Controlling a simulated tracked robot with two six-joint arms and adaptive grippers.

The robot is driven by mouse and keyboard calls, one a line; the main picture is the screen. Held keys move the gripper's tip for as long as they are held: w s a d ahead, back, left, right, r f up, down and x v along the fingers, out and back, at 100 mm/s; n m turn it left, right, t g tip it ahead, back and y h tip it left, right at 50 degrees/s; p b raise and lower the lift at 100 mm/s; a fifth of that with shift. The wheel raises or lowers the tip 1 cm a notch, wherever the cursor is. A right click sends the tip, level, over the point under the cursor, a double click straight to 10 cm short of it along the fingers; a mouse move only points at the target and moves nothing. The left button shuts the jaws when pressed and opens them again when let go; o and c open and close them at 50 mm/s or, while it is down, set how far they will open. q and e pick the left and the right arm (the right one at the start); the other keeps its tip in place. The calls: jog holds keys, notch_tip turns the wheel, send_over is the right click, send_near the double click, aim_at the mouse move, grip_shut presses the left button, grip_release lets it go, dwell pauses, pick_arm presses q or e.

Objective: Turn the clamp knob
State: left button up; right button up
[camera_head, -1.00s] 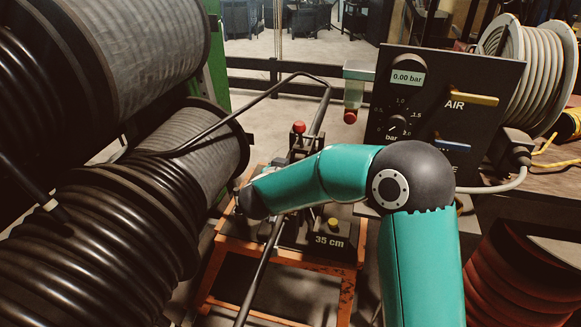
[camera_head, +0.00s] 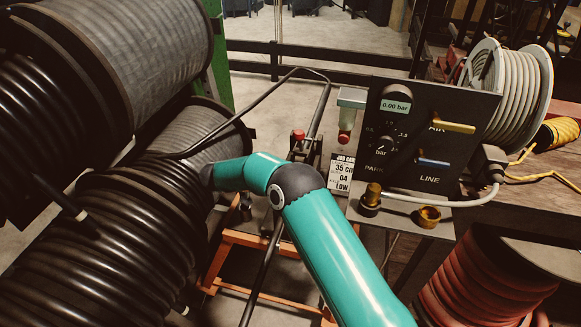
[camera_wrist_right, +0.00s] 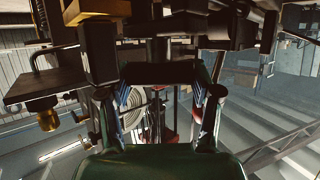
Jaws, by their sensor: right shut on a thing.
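My right arm crosses the head view from the lower right. Its wrist end (camera_head: 207,176) is over the stand beside the lower hose drum, and that view hides the fingertips. In the right wrist view my right gripper (camera_wrist_right: 165,94) has its fingers on both sides of a dark part (camera_wrist_right: 166,76) and is shut on it. I cannot tell clearly whether this part is the clamp knob. A red knob (camera_head: 298,135) sits on a dark fixture around the hose, behind my arm and apart from the wrist. My left gripper is not in view.
Black hose drums (camera_head: 95,215) fill the left. A control panel (camera_head: 425,135) reads 0.00 bar, with a job card (camera_head: 341,173) beside it. Brass fittings (camera_head: 429,216) stand on a shelf below. An orange stand (camera_head: 232,238) is under the arm.

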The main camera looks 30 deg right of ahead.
jog(key=shift+m+g+y, duration=0.3)
jog(key=shift+m+g, duration=0.9)
jog(key=shift+g, duration=0.2)
jog(key=shift+m+g, duration=0.4)
jog(key=o, duration=1.2)
jog(key=shift+c, duration=0.2)
jog(key=shift+r, duration=0.15)
notch_tip(320, 180, up, 10)
jog(key=shift+f, duration=0.15)
jog(key=shift+c, duration=0.2)
